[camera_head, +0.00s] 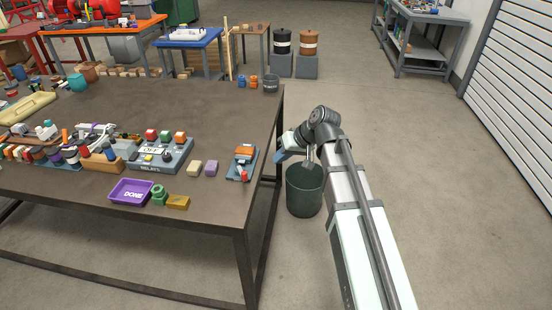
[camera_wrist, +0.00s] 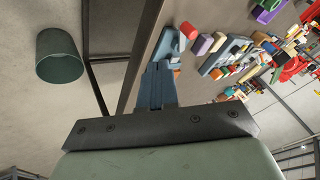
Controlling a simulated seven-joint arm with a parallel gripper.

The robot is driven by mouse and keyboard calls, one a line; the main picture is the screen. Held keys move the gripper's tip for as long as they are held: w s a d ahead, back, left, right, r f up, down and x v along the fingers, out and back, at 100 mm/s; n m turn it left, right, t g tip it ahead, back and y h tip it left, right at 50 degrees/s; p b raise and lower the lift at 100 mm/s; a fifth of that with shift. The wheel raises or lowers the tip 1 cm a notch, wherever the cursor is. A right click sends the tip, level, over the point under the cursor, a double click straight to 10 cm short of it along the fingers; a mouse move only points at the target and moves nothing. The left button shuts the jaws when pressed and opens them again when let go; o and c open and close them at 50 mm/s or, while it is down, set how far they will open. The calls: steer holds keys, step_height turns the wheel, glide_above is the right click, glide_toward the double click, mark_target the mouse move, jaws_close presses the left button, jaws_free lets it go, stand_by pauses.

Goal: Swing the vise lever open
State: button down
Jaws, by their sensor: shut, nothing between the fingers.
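The small vise (camera_head: 240,163) sits near the right edge of the brown table, with a blue base and an orange block on top. Its lever has a red end (camera_head: 244,176), which points toward the front edge of the table. In the wrist view, the red lever end (camera_wrist: 188,30) shows just beyond the fingertips, and the vise (camera_wrist: 168,45) is partly hidden behind my fingers. My gripper (camera_head: 278,158) is just past the table's right edge, to the right of the vise and apart from it. Its blue fingers (camera_wrist: 158,70) are shut and empty.
A dark green bin (camera_head: 304,192) stands on the floor below my gripper. A relay box (camera_head: 160,155), two small blocks (camera_head: 203,168) and a purple tray (camera_head: 130,191) lie left of the vise.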

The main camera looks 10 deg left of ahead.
glide_toward(241, 171)
steer(key=d+f, duration=0.4)
steer(key=shift+s+a+r, duration=0.1)
steer(key=shift+s+a, duration=0.15)
steer(key=shift+a, duration=0.4)
steer(key=shift+s+a, duration=0.3)
steer(key=shift+a, duration=0.35)
steer(key=shift+s+a+r, duration=0.1)
steer(key=shift+s+a, duration=0.15)
steer(key=shift+a, duration=0.4)
